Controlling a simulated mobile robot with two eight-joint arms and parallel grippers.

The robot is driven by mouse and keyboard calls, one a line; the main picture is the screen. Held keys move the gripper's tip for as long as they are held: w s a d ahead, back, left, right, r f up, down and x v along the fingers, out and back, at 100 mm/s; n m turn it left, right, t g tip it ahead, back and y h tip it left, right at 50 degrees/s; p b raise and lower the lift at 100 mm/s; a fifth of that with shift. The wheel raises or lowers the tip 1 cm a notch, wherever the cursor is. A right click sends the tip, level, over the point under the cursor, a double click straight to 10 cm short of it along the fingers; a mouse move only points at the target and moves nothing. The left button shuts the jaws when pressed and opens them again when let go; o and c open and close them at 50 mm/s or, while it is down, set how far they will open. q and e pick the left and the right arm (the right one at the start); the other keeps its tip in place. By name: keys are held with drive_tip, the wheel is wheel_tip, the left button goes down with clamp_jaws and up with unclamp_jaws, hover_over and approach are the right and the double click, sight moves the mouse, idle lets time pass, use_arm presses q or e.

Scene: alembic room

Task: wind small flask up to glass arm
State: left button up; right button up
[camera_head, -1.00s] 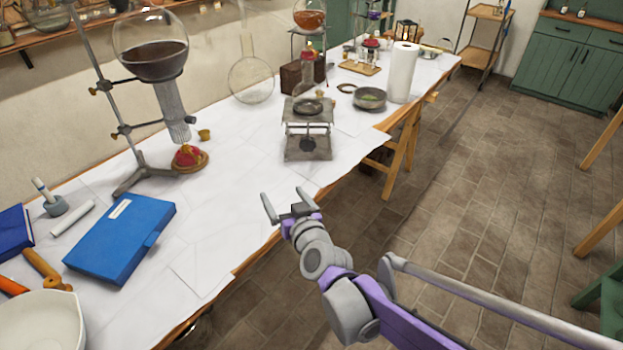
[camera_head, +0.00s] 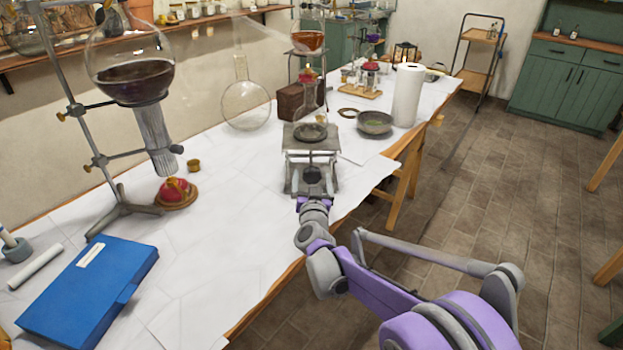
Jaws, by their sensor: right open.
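The small flask (camera_head: 311,117) stands upright on the top plate of a grey lab jack (camera_head: 309,152). It is clear glass with a dark base, and its neck overlaps things behind it. A faint glass arm (camera_head: 265,34) slopes down to the right above and behind it; I cannot tell where its tip ends. A dark round knob (camera_head: 312,175) shows at the jack's front. My right gripper (camera_head: 313,184) is open at the jack's front, its fingers to either side of the knob; contact cannot be told. My left gripper is out of view.
A large round flask of dark liquid (camera_head: 132,82) hangs on a stand at left. A red burner (camera_head: 175,191) and blue box (camera_head: 90,287) lie on the papered table. A grey bowl (camera_head: 374,123) and paper roll (camera_head: 407,95) stand right of the jack. The table's front middle is clear.

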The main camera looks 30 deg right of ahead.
drive_tip(key=shift+w+d, duration=0.2)
drive_tip(key=shift+w, duration=0.2)
drive_tip(key=c, duration=1.4)
